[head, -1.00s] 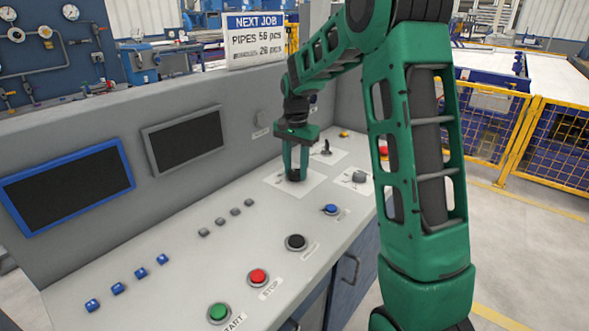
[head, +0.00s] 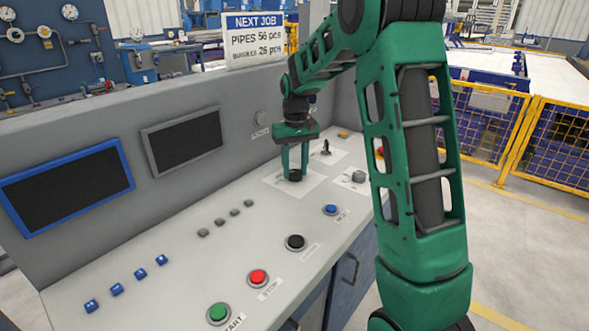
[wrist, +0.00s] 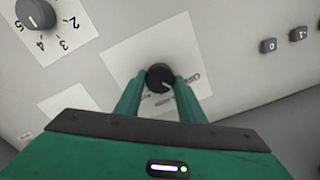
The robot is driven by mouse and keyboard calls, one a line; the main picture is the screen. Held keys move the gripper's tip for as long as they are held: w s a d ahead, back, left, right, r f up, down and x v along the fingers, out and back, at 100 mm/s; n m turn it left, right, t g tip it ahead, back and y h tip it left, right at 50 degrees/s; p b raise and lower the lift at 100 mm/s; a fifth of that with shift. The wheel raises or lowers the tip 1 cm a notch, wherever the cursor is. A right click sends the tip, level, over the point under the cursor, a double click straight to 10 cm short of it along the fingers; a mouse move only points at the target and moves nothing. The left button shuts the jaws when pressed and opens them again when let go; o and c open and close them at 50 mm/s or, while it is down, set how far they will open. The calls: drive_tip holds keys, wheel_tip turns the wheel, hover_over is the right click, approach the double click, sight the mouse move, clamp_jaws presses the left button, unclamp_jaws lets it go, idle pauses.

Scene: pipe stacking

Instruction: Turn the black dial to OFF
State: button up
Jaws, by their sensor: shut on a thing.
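The black dial (head: 295,176) sits on a white label plate (head: 274,180) on the sloping control panel. In the wrist view the black dial (wrist: 160,77) is round, with a pale pointer mark toward its lower right. Lettering on the plate beside it is too small and partly covered to read. My gripper (head: 294,165) reaches down from above, and its green fingers are closed on the dial's two sides. In the wrist view my gripper (wrist: 158,86) has a fingertip at each side of the dial.
A grey knob (head: 359,177) and a small black lever (head: 326,147) stand close to the dial. In the wrist view a numbered grey knob (wrist: 36,14) is at upper left. Blue (head: 330,209), black (head: 295,242), red (head: 258,277) and green (head: 218,312) buttons line the front edge.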

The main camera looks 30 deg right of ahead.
sight(295, 172)
drive_tip(key=shift+w+r+n, duration=0.1)
drive_tip(key=shift+n, duration=1.05)
drive_tip(key=shift+w+r+n, duration=0.1)
drive_tip(key=shift+n, duration=1.05)
drive_tip(key=shift+f, duration=0.1)
drive_tip(key=o, duration=1)
drive_tip(key=shift+s, duration=0.15)
drive_tip(key=shift+o, duration=0.2)
wheel_tip(295, 172, up, 11)
drive_tip(key=shift+f, duration=0.2)
